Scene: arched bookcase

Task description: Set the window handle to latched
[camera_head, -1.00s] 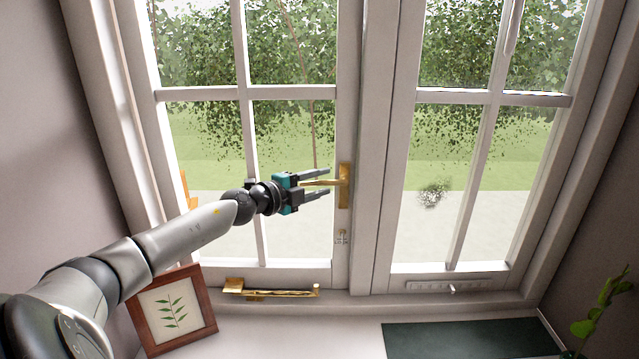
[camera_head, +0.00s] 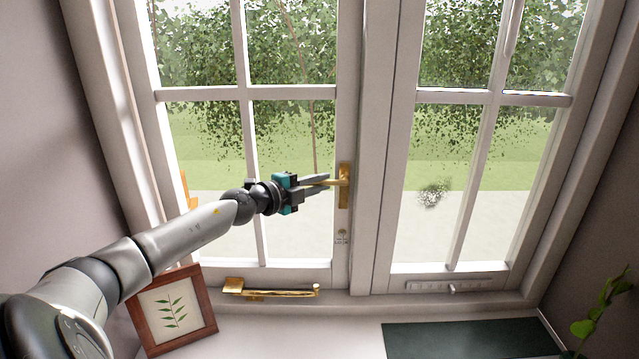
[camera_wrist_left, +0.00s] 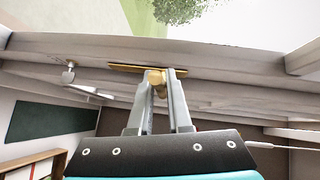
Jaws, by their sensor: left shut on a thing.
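The brass window handle (camera_head: 344,184) is on the inner stile of the left window sash. Its lever points left, roughly horizontal, out from the upright backplate. My left gripper (camera_head: 322,185) comes in from the left and is shut on the lever, with its fingers above and below it. In the left wrist view the fingers (camera_wrist_left: 160,95) close around the brass lever end (camera_wrist_left: 155,77), and the backplate (camera_wrist_left: 148,69) shows behind it. Most of the lever is hidden between the fingers. My right gripper is not in view.
A brass window stay (camera_head: 270,291) lies along the bottom of the left sash. A framed leaf picture (camera_head: 211,322) stands on the sill at lower left. A dark green mat (camera_head: 470,340) lies at lower right, and a plant (camera_head: 590,315) stands at the right edge.

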